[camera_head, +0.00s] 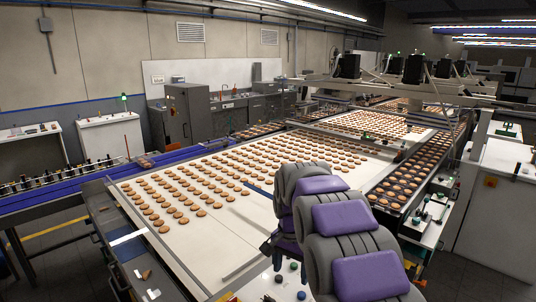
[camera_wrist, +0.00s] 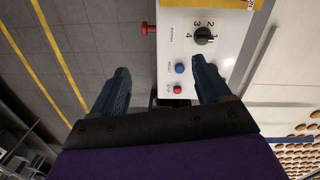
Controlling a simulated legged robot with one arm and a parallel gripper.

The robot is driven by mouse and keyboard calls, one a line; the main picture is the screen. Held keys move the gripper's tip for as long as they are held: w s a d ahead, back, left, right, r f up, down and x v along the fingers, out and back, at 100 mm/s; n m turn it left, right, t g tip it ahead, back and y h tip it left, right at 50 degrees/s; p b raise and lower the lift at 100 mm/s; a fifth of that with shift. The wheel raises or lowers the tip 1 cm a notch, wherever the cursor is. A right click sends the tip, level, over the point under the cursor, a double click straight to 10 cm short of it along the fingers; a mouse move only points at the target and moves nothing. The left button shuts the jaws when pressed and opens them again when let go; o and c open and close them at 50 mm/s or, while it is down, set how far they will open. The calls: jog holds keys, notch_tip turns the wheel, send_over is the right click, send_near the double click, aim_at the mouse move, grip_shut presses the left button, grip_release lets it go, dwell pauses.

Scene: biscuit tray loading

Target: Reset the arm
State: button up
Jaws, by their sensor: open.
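My arm, with grey links and purple pads, reaches up from the lower right in the head view, over the near edge of the biscuit conveyor. My gripper (camera_wrist: 160,85) shows in the wrist view with its two dark blue fingers spread apart and nothing between them. Beyond the fingers is a white control panel (camera_wrist: 215,55) with a black numbered knob (camera_wrist: 203,35), a blue button (camera_wrist: 180,68) and a red button (camera_wrist: 178,89). The fingertips are mostly hidden behind the arm in the head view.
The white conveyor belt (camera_head: 245,215) carries many rows of biscuits. A blue side conveyor (camera_head: 75,187) runs at the left. A tray line of biscuits (camera_head: 405,180) and a white cabinet (camera_head: 495,225) stand at the right. Grey floor with yellow lines (camera_wrist: 60,60) lies beside the panel.

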jog(key=s+d+r+n+b, duration=0.1)
jog(key=s+d+n, duration=0.15)
jog(key=s, duration=0.75)
jog(key=s+d+r+n+b, duration=0.1)
jog(key=s+d, duration=0.2)
jog(key=s, duration=0.7)
jog(key=s+d+f+n, duration=0.1)
jog(key=s+f, duration=0.2)
jog(key=s, duration=0.7)
jog(key=s+d+f+n+g, duration=0.1)
jog(key=s+f+n, duration=0.1)
jog(key=s, duration=0.8)
jog(key=shift+d+f+b, duration=0.25)
jog(key=shift+f+b, duration=0.2)
jog(key=shift+f, duration=0.15)
